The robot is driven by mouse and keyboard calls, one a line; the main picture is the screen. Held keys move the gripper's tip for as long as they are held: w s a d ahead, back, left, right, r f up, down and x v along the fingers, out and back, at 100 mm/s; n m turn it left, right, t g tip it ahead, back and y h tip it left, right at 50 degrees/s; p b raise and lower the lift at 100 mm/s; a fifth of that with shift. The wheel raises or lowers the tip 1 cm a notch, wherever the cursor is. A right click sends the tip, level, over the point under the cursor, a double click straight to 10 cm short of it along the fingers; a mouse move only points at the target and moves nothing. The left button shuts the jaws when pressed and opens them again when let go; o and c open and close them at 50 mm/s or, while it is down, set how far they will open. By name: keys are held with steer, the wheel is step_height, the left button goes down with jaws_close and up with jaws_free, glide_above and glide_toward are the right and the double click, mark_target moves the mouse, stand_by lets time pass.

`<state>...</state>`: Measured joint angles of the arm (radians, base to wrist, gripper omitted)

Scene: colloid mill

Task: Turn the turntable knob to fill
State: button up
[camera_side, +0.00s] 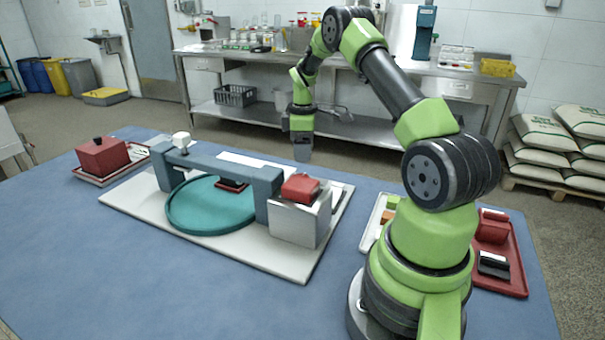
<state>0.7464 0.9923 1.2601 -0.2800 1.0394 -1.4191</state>
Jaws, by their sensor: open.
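A teal round turntable (205,222) lies on a white base plate (145,207), under a grey-blue bridge (221,169). A dark red piece (231,184) sits on the turntable, partly hidden behind the bridge. A silver box (303,222) stands at the bridge's right end with a red block (300,187) on top. I cannot tell which part is the turntable knob. My gripper (302,158) points down in the air, appearing above and behind the silver box, apart from everything; it is open and empty.
A tray (110,178) with a red lidded box (103,157) is at the left. A red tray (514,265) and a white tray (371,229) with small pieces flank my arm's base. The blue table's (120,270) front left is clear. A steel counter (376,72) stands behind.

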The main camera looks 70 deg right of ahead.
mark_target(303, 174)
step_height(303, 174, down, 8)
steer(key=shift+r, duration=0.25)
steer(key=c, duration=0.9)
